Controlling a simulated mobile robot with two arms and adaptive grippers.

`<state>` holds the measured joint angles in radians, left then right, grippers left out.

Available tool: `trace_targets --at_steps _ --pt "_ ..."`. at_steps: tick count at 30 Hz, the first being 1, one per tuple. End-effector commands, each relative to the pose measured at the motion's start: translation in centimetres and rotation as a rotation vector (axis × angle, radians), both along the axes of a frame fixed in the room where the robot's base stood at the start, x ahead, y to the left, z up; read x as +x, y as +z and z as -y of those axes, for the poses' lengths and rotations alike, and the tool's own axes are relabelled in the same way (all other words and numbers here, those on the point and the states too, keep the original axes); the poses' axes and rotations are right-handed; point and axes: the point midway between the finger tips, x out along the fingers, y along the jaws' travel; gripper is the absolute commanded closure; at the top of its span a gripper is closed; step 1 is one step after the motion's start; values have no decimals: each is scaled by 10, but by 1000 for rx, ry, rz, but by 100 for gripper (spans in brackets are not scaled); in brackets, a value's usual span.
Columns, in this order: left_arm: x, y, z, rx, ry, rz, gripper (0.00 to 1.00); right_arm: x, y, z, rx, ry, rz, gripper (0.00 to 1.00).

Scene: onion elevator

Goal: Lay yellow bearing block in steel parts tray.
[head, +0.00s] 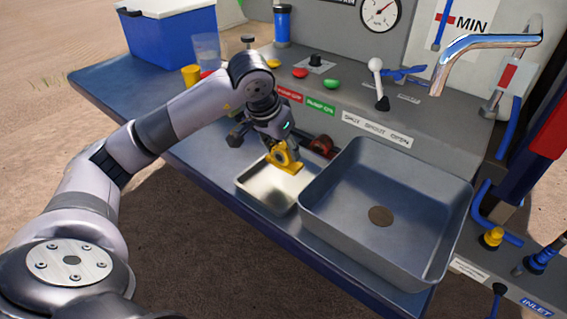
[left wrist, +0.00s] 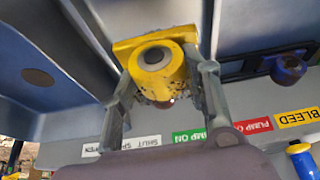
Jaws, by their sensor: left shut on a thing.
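The yellow bearing block (head: 287,162) is held in my left gripper (head: 281,146), over the back part of the steel parts tray (head: 262,203). In the left wrist view the yellow block (left wrist: 157,75) sits between the two fingers of the left gripper (left wrist: 164,80), its round bore facing the camera. I cannot tell whether the block touches the tray. The tray is shallow, shiny, and its visible floor is bare. My right gripper is not in view.
A large grey basin (head: 338,226) with a drain stands directly right of the tray. A dark red part (head: 322,146) lies behind the tray. The panel with buttons and a white-knobbed lever (head: 376,67) rises behind. Open bench (head: 190,150) lies to the left.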

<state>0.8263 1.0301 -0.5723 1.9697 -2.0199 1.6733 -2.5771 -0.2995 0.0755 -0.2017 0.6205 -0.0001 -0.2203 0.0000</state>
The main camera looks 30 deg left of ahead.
Motion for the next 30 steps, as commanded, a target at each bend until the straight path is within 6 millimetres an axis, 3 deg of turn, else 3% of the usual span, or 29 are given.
trace_targets --at_steps 12,25,26,30 --pt "0 -45 0 -1 1 2 100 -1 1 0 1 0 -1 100" --pt "1 -52 0 -1 1 5 100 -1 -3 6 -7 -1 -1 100" --pt "0 -53 0 -1 1 2 56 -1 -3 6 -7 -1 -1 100" --pt "0 -52 0 -1 1 2 47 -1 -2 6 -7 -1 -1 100"
